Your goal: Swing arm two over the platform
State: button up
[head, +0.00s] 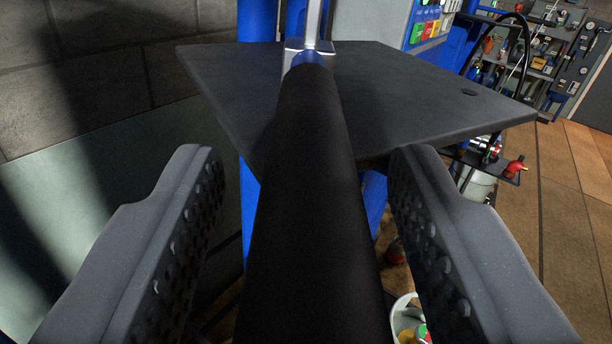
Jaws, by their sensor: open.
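A long black round bar (310,200), which may be arm two, runs from the bottom edge up the middle of the head view. Its far end has a blue collar (308,57) near a silver bracket with an upright rod (313,22). The dark flat platform (430,95) lies behind and to both sides of the bar's far part. I cannot tell the height gap between them. My gripper (308,165) is open, with one studded finger on each side of the bar. Gaps show between the bar and both fingers. The bar hides part of the platform and the bar's near end is out of view.
A blue post (374,205) stands under the platform. A grey block wall (90,80) is on the left. A tool board (540,50) hangs at the back right. A white bucket (408,318) stands below. Brown floor (580,210) is open on the right.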

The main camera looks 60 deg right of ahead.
grip_shut()
jog(key=shift+d, duration=0.15)
jog(key=shift+s, duration=0.1)
jog(key=shift+s, duration=0.1)
